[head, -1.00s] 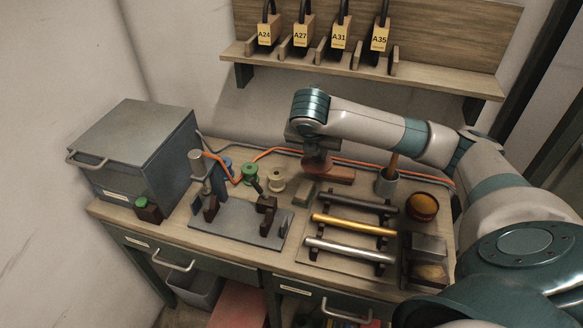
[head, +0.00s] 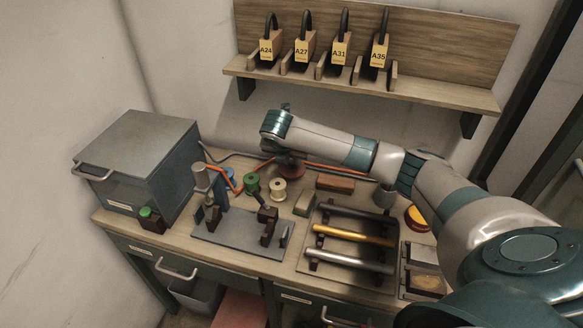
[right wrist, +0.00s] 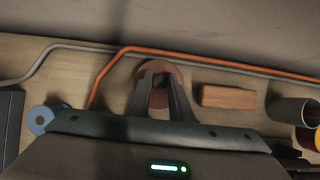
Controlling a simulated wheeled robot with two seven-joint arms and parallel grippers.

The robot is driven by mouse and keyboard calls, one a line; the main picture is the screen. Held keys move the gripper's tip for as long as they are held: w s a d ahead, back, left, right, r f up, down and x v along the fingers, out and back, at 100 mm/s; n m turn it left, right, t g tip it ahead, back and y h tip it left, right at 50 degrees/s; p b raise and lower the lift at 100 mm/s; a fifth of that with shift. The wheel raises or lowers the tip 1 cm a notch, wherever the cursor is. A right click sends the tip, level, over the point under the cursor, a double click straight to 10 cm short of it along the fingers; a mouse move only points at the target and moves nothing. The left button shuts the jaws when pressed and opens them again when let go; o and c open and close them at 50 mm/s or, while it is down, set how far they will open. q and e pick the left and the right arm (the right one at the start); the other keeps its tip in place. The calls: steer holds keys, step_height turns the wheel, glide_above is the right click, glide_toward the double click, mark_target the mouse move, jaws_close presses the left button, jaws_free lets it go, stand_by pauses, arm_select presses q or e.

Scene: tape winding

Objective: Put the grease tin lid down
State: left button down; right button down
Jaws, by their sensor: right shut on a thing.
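The grease tin lid is a reddish-brown disc (head: 292,171) at the back of the bench in the head view, partly hidden by my right wrist. My right gripper (right wrist: 161,80) is shut on the lid, whose round edge (right wrist: 160,66) shows around and between the fingers in the right wrist view. I cannot tell whether the lid touches the bench top. The open grease tin (head: 417,218), with yellow contents, stands at the right of the bench, partly behind my right arm. It also shows at the right edge of the right wrist view (right wrist: 316,139). My left gripper is not in view.
An orange cable (right wrist: 215,61) and a grey one run along the back by the lid. A red-brown block (right wrist: 228,96) lies right of it, with a grey cup (right wrist: 292,113) beyond. Spools (head: 278,189), a fixture and a rod rack (head: 350,275) stand in front.

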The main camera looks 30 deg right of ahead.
mark_target(291, 169)
stand_by(0.3)
steer(key=shift+f+p, duration=0.65)
steer(key=shift+f, duration=1.4)
steer(key=c, duration=1.6)
jaws_free()
steer(key=shift+b+v, duration=0.95)
steer(key=shift+v, duration=5.1)
